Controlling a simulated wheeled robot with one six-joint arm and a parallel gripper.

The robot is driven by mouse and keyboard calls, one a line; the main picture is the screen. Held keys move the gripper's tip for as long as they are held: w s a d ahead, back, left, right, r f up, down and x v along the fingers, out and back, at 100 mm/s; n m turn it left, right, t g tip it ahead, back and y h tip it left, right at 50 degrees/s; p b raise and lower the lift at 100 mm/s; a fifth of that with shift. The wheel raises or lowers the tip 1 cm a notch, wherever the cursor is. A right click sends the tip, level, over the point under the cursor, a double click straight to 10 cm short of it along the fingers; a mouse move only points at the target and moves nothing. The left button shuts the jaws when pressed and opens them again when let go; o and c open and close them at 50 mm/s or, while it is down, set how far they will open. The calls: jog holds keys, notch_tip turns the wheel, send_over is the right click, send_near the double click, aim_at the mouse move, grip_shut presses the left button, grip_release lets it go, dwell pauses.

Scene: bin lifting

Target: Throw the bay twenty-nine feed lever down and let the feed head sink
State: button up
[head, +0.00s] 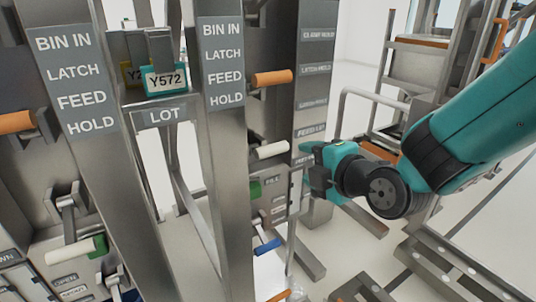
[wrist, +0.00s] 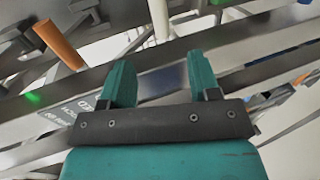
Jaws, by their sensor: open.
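No bay number twenty-nine is readable, so I cannot tell which lever is that bay's feed lever. In the head view an orange-handled lever (head: 272,78) and a white-handled lever (head: 270,150) stick out from the middle column. I cannot identify the feed head.
Grey plates (head: 78,83) and (head: 222,65) read BIN IN, LATCH, FEED, HOLD. A Y572 tag (head: 165,79) hangs above a LOT plate (head: 165,116). A blue handle (head: 267,246) is low on the middle column. A metal-framed rack (head: 420,55) stands at right.

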aim_at(268, 149)
jog(key=p+x, duration=0.2)
jog(key=x, duration=1.4)
jog(key=shift+w+a+f, duration=0.1)
jog(key=shift+w+a, duration=0.15)
jog(key=shift+w, duration=0.05)
jog(key=shift+c, duration=0.4)
